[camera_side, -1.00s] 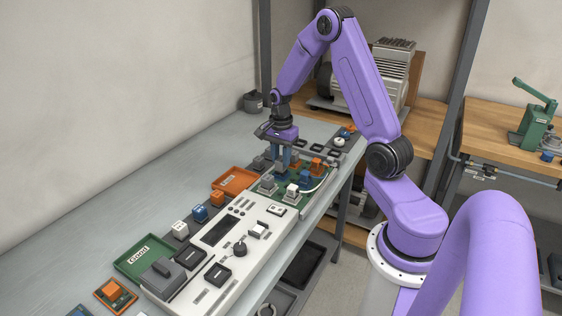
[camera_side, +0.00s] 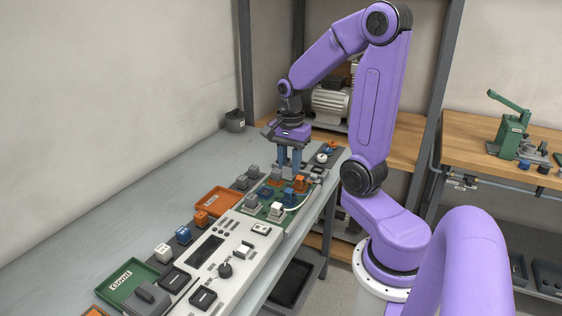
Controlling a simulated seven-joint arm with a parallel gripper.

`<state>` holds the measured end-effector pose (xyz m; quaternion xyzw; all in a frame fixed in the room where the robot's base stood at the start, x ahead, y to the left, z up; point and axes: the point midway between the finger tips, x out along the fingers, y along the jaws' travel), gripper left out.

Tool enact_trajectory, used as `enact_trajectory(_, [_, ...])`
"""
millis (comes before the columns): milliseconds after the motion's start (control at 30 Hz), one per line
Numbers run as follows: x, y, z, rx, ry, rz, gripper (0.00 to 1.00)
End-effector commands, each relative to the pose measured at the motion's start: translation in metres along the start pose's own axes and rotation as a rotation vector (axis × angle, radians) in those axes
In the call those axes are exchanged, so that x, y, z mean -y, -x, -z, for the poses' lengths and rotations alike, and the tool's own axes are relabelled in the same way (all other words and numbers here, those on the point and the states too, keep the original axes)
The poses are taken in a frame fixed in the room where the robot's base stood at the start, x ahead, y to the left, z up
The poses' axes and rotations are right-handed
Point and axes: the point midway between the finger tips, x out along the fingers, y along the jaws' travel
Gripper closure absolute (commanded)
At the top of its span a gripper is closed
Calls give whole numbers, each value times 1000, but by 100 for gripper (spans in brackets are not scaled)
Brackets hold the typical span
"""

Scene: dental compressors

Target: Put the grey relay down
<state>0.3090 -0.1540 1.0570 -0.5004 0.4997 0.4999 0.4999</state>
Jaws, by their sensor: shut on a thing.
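My gripper (camera_side: 289,166) points down over the far part of the green circuit board (camera_side: 263,213). Its blue fingers are shut on the grey relay, which is small and mostly hidden between the fingertips. I cannot tell whether the relay touches anything below. An orange relay (camera_side: 277,174) is just left of the fingers, and another orange relay (camera_side: 300,184) is nearer on the board. Another grey relay (camera_side: 250,201) sits on the board's left side.
Two grey blocks (camera_side: 242,182) stand left of the board. An orange tray (camera_side: 216,200), a green tray (camera_side: 128,284) and a white control panel (camera_side: 214,262) are nearer. A blue block (camera_side: 288,196) and a white block (camera_side: 276,210) stand on the board. The bench (camera_side: 110,230) is clear at left.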

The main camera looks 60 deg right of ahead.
Motion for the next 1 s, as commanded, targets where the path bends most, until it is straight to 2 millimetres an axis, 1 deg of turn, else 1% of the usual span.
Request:
enact_trajectory(167, [-10,5,-5,0,0,1,99])
enact_trajectory(267, [-6,6,-9,0,2,-1,99])
enact_trajectory(367, [10,4,-17,1,4,-3,99])
enact_trajectory(600, [64,-6,-46,1,4,-4,99])
enact_trajectory(733, [82,-11,-58,1,2,-4,99])
enact_trajectory(867, [94,-15,-62,0,0,-2,99])
enact_trajectory(1000, [111,-23,-59,0,-2,-2,99])
